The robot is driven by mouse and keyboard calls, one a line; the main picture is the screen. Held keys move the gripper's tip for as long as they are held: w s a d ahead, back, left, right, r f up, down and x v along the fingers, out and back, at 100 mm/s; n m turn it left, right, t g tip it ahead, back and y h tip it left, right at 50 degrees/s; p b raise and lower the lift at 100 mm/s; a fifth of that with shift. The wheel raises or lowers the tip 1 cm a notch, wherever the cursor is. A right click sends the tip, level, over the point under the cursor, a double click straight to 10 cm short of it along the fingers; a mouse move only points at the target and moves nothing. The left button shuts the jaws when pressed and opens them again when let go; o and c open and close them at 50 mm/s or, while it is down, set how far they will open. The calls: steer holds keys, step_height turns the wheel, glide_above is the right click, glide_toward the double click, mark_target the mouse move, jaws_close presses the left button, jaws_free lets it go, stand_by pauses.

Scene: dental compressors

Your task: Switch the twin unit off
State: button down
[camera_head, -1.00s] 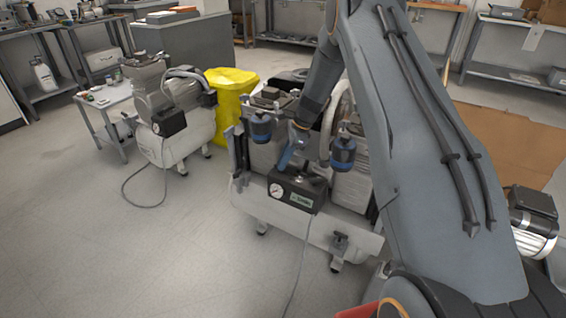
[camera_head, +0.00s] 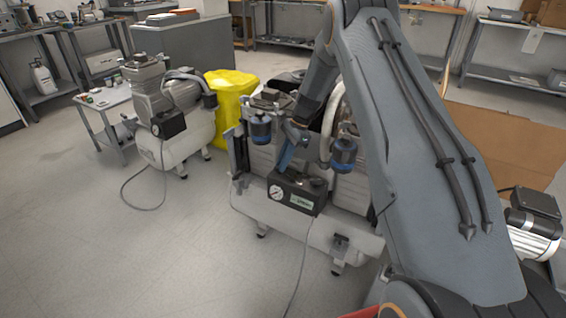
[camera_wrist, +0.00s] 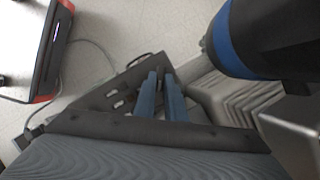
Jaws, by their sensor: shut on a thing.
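The twin unit is the white compressor (camera_head: 335,236) in the middle of the head view, with two blue-banded filter bowls and a ribbed body behind. Its black control box (camera_head: 297,193), with a round gauge and a green-white label, sits at the front above the tank. My gripper (camera_head: 285,160) reaches down to the top of this box, its blue fingers close together. In the wrist view the fingers (camera_wrist: 161,98) end at a dark part of the box (camera_wrist: 120,97). They are shut on the switch, which is mostly hidden between them.
A blue-banded filter bowl (camera_wrist: 250,40) is close to the right of my fingers in the wrist view. Floor at the front left is free, apart from cables.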

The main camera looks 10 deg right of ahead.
steer(key=c, duration=1.8)
jaws_free()
steer(key=shift+p+v, duration=0.3)
steer(key=shift+v, duration=3.6)
